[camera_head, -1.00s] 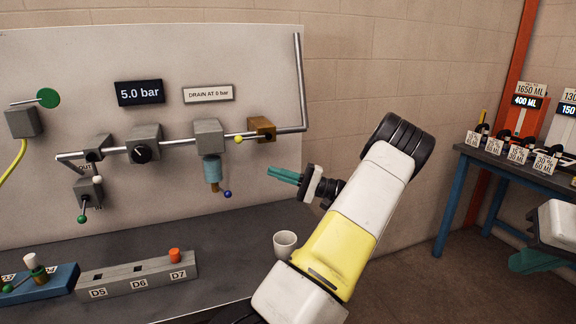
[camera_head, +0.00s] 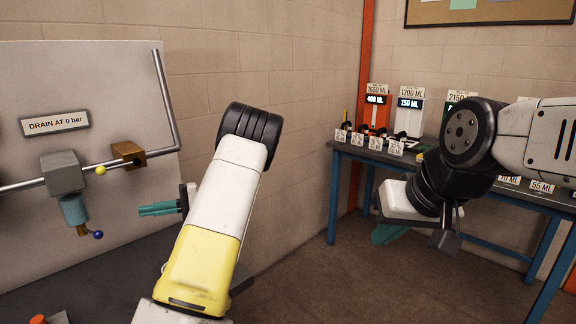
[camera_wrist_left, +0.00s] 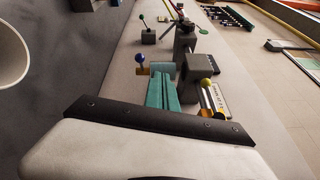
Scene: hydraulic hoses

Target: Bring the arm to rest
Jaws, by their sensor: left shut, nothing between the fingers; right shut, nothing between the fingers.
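My left arm stands in the middle left of the head view. Its left gripper (camera_head: 158,208) has teal fingers pointing left, closed together and empty, in front of the panel's right part. In the left wrist view the left gripper's fingers (camera_wrist_left: 162,90) are together with nothing between them. My right arm comes in from the right of the head view. Its right gripper (camera_head: 388,234) shows teal fingers, shut and low, in front of the blue-legged bench; part of it is hidden by its own wrist.
The panel (camera_head: 110,75) carries a pipe, a brass block (camera_head: 128,154), a grey block (camera_head: 63,173) and a blue knob (camera_head: 98,234). A bench (camera_head: 345,152) with volume displays and small number cards stands at the back right. The floor (camera_head: 310,285) between is clear. A white cup (camera_wrist_left: 12,45) shows at the wrist view's upper left.

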